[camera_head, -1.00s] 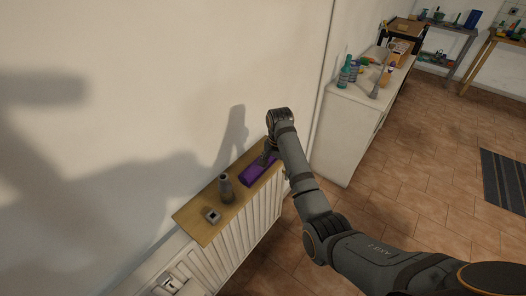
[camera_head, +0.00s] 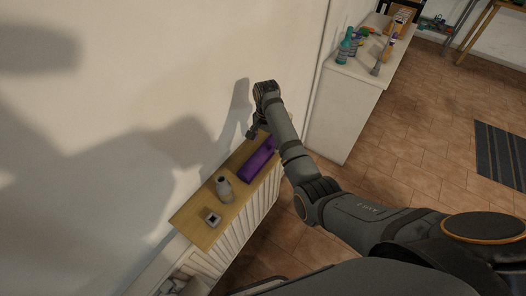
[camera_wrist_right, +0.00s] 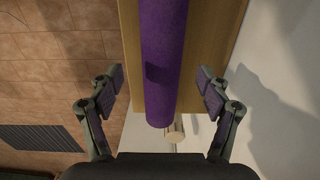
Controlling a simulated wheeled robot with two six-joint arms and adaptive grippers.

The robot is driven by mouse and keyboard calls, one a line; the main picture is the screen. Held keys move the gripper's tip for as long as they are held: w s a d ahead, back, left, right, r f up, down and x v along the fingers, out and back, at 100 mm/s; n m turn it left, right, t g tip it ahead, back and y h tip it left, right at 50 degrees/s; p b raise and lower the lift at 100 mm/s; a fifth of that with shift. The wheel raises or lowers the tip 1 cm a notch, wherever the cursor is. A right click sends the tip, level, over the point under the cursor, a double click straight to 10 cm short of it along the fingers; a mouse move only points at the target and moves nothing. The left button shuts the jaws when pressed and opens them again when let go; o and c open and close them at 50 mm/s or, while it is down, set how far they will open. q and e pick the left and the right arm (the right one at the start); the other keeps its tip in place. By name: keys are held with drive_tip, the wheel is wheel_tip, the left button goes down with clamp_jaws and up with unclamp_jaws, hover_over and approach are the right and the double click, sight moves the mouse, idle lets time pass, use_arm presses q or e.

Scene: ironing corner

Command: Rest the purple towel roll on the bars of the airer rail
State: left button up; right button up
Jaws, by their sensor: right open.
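The purple towel roll (camera_head: 259,162) lies lengthwise on a narrow wooden shelf (camera_head: 198,212) above a white radiator. In the right wrist view the roll (camera_wrist_right: 163,40) runs down the middle of the picture, between the two fingers. My right gripper (camera_head: 257,129) is open and empty, just above the far end of the roll; its spread fingers (camera_wrist_right: 160,90) have gaps on both sides of the roll. No airer rail can be made out for sure. My left gripper is out of view.
A beige-grey bottle (camera_head: 224,189) and a small square item (camera_head: 213,219) stand on the shelf's near part. The wall borders the shelf on the left. A white cabinet (camera_head: 345,105) with bottles stands beyond.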

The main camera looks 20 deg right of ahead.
sight(265, 147)
drive_tip(key=shift+s+a+f+p, duration=0.15)
drive_tip(key=shift+f+p, duration=0.15)
drive_tip(key=shift+f, duration=0.25)
drive_tip(key=shift+a+f+p, duration=0.1)
drive_tip(key=shift+f+p, duration=0.2)
drive_tip(key=shift+f, duration=1.5)
drive_tip(key=c, duration=1.3)
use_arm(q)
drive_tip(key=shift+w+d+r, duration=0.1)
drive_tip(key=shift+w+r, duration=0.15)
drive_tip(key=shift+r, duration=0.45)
use_arm(e)
drive_tip(key=shift+c, duration=0.2)
